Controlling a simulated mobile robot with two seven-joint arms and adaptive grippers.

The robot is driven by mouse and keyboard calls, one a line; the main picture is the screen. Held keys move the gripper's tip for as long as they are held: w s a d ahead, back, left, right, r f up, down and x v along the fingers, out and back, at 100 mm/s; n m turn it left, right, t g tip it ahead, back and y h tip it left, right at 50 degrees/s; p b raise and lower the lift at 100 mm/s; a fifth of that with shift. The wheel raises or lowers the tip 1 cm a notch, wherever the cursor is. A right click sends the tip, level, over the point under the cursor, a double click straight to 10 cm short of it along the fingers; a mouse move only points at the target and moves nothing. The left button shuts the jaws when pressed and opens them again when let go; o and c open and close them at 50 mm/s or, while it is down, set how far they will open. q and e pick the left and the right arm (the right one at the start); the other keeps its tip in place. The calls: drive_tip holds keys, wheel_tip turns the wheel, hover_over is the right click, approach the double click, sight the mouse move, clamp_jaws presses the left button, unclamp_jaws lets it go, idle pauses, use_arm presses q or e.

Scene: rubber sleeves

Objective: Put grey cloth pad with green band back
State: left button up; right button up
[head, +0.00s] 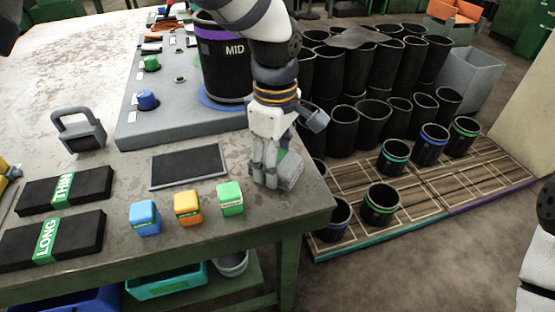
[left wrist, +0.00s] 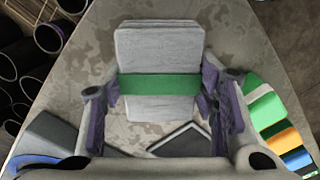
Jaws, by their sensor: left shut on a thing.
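The grey cloth pad with a green band (left wrist: 160,45) shows between my left gripper's fingers (left wrist: 161,82) in the left wrist view. In the head view my left gripper (head: 265,175) points down near the table's right corner. It is shut on the pad (head: 292,170), which is partly hidden behind the fingers. The pad is at or just above the tabletop; I cannot tell which. A dark mat with a grey frame (head: 188,166) lies empty on the table, left of the gripper. My right gripper is not in view.
Green (head: 230,197), orange (head: 188,207) and blue (head: 145,217) blocks stand along the front. Black THIN (head: 90,183) and LONG (head: 80,235) cases lie left. A grey board (head: 170,130) bears a black MID sleeve (head: 225,75). Black sleeves (head: 375,125) crowd beyond the table.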

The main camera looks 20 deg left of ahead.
use_arm(q)
drive_tip(key=shift+f, duration=0.45)
drive_tip(key=shift+r, duration=0.15)
drive_tip(key=o, duration=1.1)
drive_tip(key=shift+f, duration=0.2)
drive_tip(key=shift+o, duration=0.2)
wheel_tip(320, 180, up, 12)
drive_tip(key=p, duration=0.1)
drive_tip(key=shift+r, duration=0.2)
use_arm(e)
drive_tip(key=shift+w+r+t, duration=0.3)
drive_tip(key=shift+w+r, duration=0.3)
